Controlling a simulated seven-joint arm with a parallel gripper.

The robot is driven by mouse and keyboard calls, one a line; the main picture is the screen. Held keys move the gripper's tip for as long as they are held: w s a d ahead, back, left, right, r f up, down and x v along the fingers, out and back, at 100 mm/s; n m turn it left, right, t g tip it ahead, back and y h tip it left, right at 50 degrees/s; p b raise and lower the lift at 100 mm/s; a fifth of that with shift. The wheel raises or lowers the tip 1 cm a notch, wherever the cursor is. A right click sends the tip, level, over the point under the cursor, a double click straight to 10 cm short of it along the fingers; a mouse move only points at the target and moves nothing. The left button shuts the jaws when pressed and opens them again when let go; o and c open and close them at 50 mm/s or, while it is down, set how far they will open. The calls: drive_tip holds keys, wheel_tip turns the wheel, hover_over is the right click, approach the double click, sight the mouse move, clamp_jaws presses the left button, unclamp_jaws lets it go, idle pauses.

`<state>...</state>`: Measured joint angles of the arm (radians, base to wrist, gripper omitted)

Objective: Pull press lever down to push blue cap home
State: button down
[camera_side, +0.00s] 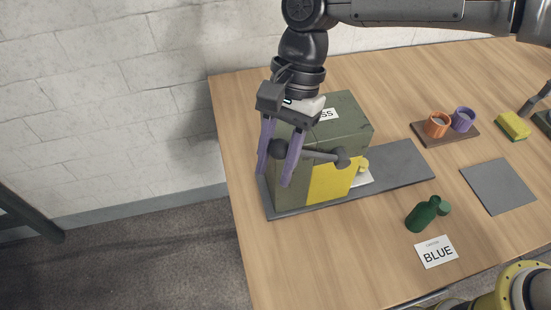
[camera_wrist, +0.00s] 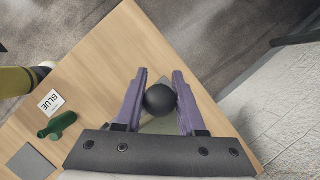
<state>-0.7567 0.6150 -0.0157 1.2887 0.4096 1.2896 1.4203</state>
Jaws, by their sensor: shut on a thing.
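The press (camera_side: 350,127) is an olive-green box with a yellow front panel (camera_side: 325,184). Its grey lever (camera_side: 320,155) runs across the front, about level, from a dark pivot (camera_side: 341,157) to a round black knob (camera_side: 279,149) at the left end. My gripper (camera_side: 273,178) reaches down from above with purple fingers, shut on the knob. The wrist view shows the black knob (camera_wrist: 159,98) between the two fingers of my gripper (camera_wrist: 160,73). I see no blue cap in either view; whatever is inside the press is hidden.
The press stands on a grey base plate (camera_side: 405,164) near the table's left edge. A green bottle (camera_side: 421,215) lies by a BLUE card (camera_side: 436,252). A tray (camera_side: 428,139) with orange and purple cups, a yellow sponge (camera_side: 513,125) and a grey mat (camera_side: 497,186) lie right.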

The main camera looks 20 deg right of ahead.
idle(0.3)
wheel_tip(320, 180, down, 7)
drive_tip(key=h, duration=0.4)
drive_tip(key=shift+a+m+h, duration=0.15)
drive_tip(key=shift+m+h, duration=0.15)
idle(0.3)
